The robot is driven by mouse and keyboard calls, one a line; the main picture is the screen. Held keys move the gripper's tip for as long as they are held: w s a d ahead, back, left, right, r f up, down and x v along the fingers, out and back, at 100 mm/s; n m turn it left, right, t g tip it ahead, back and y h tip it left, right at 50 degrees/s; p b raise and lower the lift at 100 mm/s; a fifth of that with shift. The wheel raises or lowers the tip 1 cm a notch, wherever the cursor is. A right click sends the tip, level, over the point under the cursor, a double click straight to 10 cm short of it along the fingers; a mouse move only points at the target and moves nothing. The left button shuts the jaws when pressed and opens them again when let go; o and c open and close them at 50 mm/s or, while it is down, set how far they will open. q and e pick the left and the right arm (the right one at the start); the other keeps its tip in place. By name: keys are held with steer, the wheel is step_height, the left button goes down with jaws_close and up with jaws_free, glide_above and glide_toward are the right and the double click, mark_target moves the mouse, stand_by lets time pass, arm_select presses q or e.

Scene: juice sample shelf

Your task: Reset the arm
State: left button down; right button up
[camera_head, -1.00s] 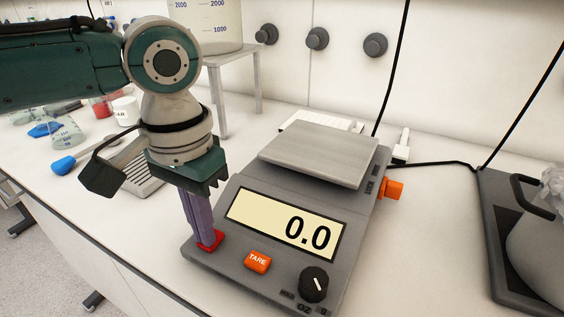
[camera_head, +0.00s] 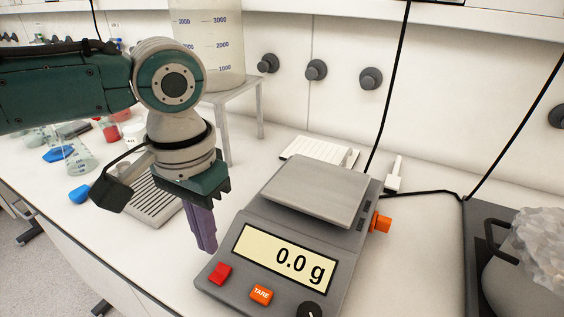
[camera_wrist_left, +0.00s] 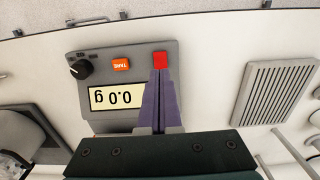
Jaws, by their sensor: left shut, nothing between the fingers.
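My left gripper (camera_head: 207,248) points down, shut and empty, just left of the digital scale (camera_head: 250,211) in the head view. Its purple fingers are apart from the red button (camera_head: 220,273) and lie to its upper left. In the left wrist view the closed fingertips (camera_wrist_left: 161,72) appear just below the red button (camera_wrist_left: 160,57). The scale's display (camera_head: 285,255) reads 0.0 g, and its plate (camera_head: 312,190) is bare. My right gripper is in neither view.
An orange TARE button (camera_head: 261,294) sits on the scale. A grooved grey tray (camera_head: 157,205) lies behind my gripper. A large beaker (camera_head: 215,50) stands on a grey stand (camera_head: 245,90). Glassware is at the left, and a dark device (camera_head: 480,225) at the right.

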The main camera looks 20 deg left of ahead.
arm_select(q)
steer(key=shift+r, duration=0.1)
stand_by(0.3)
steer(key=shift+s+d, duration=0.1)
steer(key=shift+d, duration=0.1)
steer(key=s+d+m+t+h, duration=0.2)
steer(key=s+d+m+h, duration=0.1)
steer(key=s+d, duration=0.7)
steer(key=s+a+r+n+t+y, duration=0.2)
steer(key=s+a+r+y, duration=0.1)
steer(key=s+a, duration=0.4)
step_height(320, 180, up, 35)
steer(key=w+p, duration=0.1)
steer(key=p, duration=3.4)
steer(key=shift+w+a, duration=0.1)
